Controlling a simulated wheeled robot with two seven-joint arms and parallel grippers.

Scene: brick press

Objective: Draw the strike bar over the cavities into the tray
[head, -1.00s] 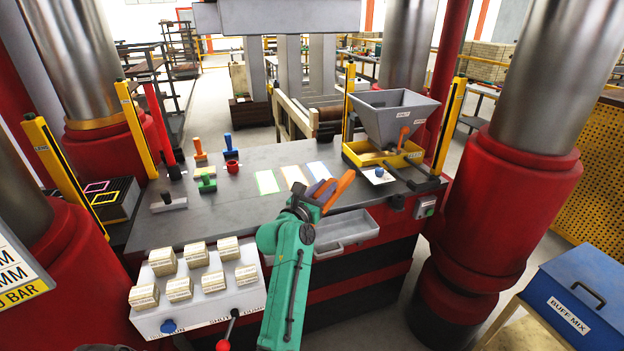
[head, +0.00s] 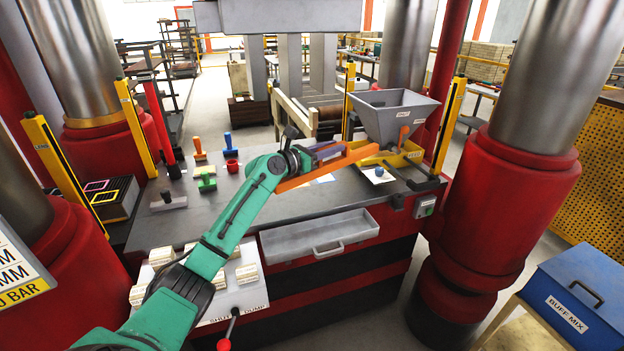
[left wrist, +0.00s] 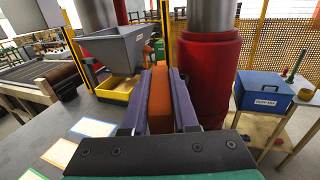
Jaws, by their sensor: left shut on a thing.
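My left gripper (head: 328,154) has purple fingers and is shut on a long orange bar (head: 352,157), which I take to be the strike bar. In the left wrist view the bar (left wrist: 159,100) sits between the two purple fingers. In the head view the gripper and bar appear above the press table, in front of the cavities. The grey tray (head: 318,249) with a handle is at the table's front. My right gripper is out of view.
A grey hopper (head: 394,112) over a yellow box (head: 412,155) stands right of the bar. Coloured hand tools (head: 207,182) stand on the left of the table. Pale blocks (head: 247,275) sit on a white stand at the front left. Thick red columns (head: 525,185) flank the table.

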